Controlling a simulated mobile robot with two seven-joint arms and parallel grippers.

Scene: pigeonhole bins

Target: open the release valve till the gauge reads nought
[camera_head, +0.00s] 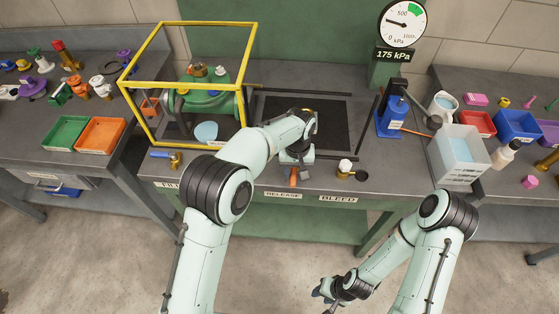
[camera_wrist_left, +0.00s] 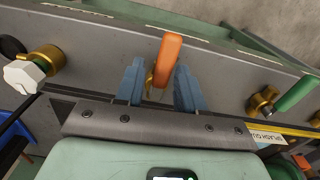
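The release valve's orange lever (camera_head: 293,178) is at the bench's front edge, above the RELEASE label (camera_head: 283,195). My left gripper (camera_head: 295,166) is right over it, its fingers hidden in the head view. In the left wrist view, the blue fingers of my left gripper (camera_wrist_left: 158,82) stand apart, one on either side of the orange lever (camera_wrist_left: 168,58). I see no firm grip on it. The gauge (camera_head: 402,24) has its needle pointing left, and its display (camera_head: 395,55) reads 175 kPa. My right gripper (camera_head: 329,292) hangs low before the bench, its fingers unclear.
The bleed valve (camera_head: 345,167) stands right of the lever, above the BLEED label (camera_head: 338,199). A blue-handled valve (camera_head: 161,155) is to the left. A yellow frame (camera_head: 186,89) surrounds a green vessel (camera_head: 203,103). A blue bottle jack (camera_head: 391,117) and a clear tub (camera_head: 457,157) stand right.

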